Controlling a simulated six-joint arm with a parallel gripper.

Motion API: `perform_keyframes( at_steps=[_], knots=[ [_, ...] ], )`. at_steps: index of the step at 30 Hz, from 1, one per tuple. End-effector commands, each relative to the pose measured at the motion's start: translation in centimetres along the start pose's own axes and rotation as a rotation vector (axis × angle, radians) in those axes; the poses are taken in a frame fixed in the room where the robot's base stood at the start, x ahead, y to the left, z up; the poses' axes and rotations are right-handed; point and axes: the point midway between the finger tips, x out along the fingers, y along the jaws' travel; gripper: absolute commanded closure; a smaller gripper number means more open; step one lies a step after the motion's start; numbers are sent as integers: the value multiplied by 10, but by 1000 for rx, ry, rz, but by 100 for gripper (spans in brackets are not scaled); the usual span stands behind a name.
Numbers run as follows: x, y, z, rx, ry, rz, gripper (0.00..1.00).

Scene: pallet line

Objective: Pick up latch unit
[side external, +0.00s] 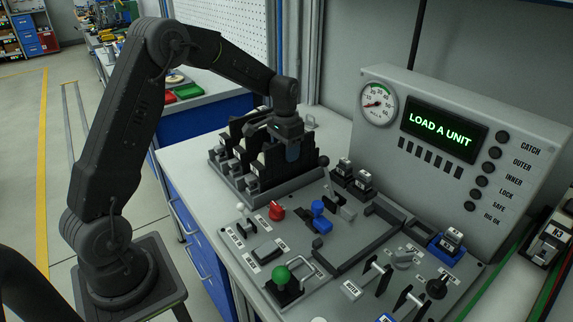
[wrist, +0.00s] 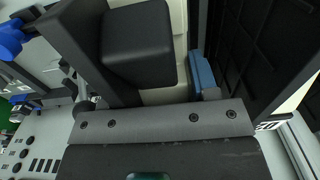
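My gripper (side external: 291,148) is down at the rack (side external: 290,187) of upright black plates, at its right part. A blue-grey piece shows at its tip, and the fingers are too dark and small there to tell their opening. Several small units with silver parts and white labels (side external: 252,184) sit along the rack's front left; which is the latch unit I cannot tell. In the wrist view a black block (wrist: 140,45) and a blue piece (wrist: 202,75) show close up beyond a grey bar with screws (wrist: 160,121). A grip on a unit cannot be made out.
Two small units (side external: 354,174) stand right of the rack. Another sits on a blue base (side external: 449,246). The panel has a red knob (side external: 276,211), a green knob (side external: 282,275) and levers (side external: 377,270). The console (side external: 455,130) behind reads "LOAD A UNIT".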

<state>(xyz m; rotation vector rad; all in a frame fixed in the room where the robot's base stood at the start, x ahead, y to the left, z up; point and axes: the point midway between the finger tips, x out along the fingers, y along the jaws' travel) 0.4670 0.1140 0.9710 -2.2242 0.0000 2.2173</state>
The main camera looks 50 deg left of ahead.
Motion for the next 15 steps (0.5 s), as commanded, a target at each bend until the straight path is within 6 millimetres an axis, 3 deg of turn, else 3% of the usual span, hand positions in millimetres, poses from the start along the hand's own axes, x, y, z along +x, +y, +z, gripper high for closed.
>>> perform_keyframes(
  at_steps=[2, 15],
  knots=[
    [0, 0, 0, 0, 0, 0, 53],
    [0, 0, 0, 0, 0, 0, 95]
  ],
)
